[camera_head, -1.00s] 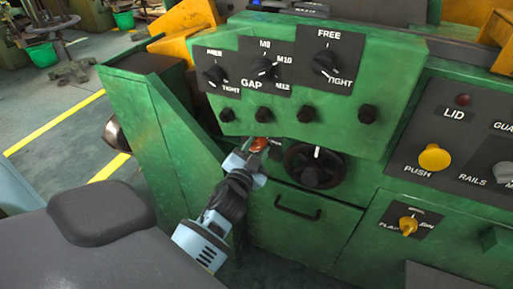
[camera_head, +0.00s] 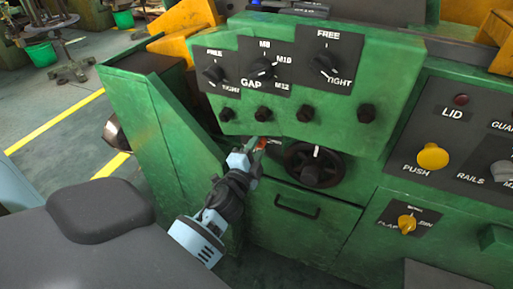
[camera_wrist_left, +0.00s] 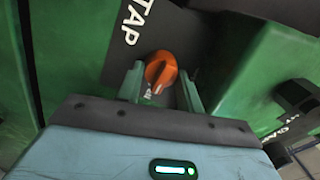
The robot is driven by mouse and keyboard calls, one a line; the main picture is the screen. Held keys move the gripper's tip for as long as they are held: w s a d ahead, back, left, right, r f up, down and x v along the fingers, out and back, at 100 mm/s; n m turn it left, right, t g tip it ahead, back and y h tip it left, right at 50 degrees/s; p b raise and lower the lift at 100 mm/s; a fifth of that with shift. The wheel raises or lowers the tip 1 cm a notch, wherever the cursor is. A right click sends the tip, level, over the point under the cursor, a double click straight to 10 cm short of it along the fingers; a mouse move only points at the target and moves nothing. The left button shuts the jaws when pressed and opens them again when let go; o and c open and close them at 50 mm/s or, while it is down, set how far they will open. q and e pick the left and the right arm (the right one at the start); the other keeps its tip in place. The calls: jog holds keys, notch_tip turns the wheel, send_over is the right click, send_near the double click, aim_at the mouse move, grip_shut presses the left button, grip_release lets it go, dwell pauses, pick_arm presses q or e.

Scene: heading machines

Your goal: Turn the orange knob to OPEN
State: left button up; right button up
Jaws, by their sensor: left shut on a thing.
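The orange knob (camera_wrist_left: 161,68) sits on a dark plate lettered TAP (camera_wrist_left: 136,22) in the left wrist view. Its raised grip lies between the two fingers of my left gripper (camera_wrist_left: 161,85). In the head view only a small piece of the orange knob (camera_head: 261,142) shows, on the green machine front below the row of black knobs. There my left gripper (camera_head: 255,147) reaches up to it from below and is shut on it. The fingers hide most of the knob and its plate, and I cannot read an OPEN mark. My right gripper is not in view.
A black handwheel (camera_head: 314,166) is close to the right of the gripper, above a drawer handle (camera_head: 297,207). The overhanging panel with black knobs (camera_head: 263,114) is just above. A slanted green wall (camera_head: 160,145) stands to the left. A yellow push button (camera_head: 433,157) is farther right.

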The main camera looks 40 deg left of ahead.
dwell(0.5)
pick_arm(q)
jog(key=o, duration=1)
jog(key=shift+b+v, duration=0.45)
jog(key=shift+v, duration=3.45)
